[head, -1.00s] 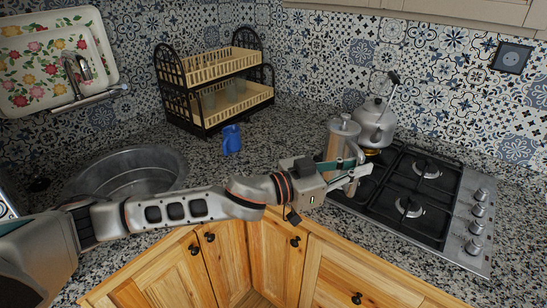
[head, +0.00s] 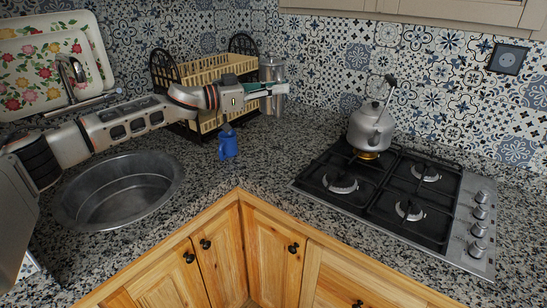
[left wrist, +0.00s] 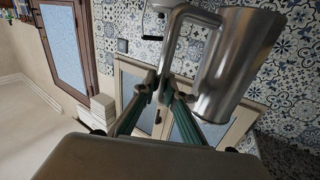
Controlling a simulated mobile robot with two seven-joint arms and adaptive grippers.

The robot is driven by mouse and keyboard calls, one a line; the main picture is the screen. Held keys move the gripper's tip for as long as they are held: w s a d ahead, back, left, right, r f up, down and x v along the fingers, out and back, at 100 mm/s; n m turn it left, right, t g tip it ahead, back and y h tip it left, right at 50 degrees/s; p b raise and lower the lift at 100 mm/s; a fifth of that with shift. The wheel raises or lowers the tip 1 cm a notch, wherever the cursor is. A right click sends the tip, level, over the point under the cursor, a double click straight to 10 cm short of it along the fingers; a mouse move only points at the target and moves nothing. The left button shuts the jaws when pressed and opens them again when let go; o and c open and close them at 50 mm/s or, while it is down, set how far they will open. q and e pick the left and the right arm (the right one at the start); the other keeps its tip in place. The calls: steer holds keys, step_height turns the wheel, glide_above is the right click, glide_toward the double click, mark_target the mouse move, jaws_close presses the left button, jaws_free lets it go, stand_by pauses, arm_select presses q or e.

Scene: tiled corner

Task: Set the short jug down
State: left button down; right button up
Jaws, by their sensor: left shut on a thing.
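The short jug (head: 271,72), a silvery metal cylinder with a loop handle, is held up in the air in front of the dish rack's right end. My left gripper (head: 266,91) is shut on its handle. In the left wrist view the jug's body (left wrist: 236,62) is at the upper right, with the handle running down to the fingers of my left gripper (left wrist: 163,92). In the head view the jug looks about upright and clear of the counter (head: 285,140). My right gripper is not in view.
A blue jug (head: 228,144) stands on the counter below my arm. The two-tier dish rack (head: 200,72) is behind it. The sink (head: 125,190) is at left. A kettle (head: 371,128) stands on the gas hob (head: 398,190). The counter between rack and hob is clear.

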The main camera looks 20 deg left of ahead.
arm_select(q)
step_height(320, 180, down, 19)
steer(key=b, duration=0.4)
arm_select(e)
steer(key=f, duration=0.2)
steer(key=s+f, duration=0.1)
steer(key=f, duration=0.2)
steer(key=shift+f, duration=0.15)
arm_select(q)
steer(key=shift+f, duration=0.15)
steer(key=c, duration=2.1)
jaws_free()
steer(key=shift+f, duration=0.15)
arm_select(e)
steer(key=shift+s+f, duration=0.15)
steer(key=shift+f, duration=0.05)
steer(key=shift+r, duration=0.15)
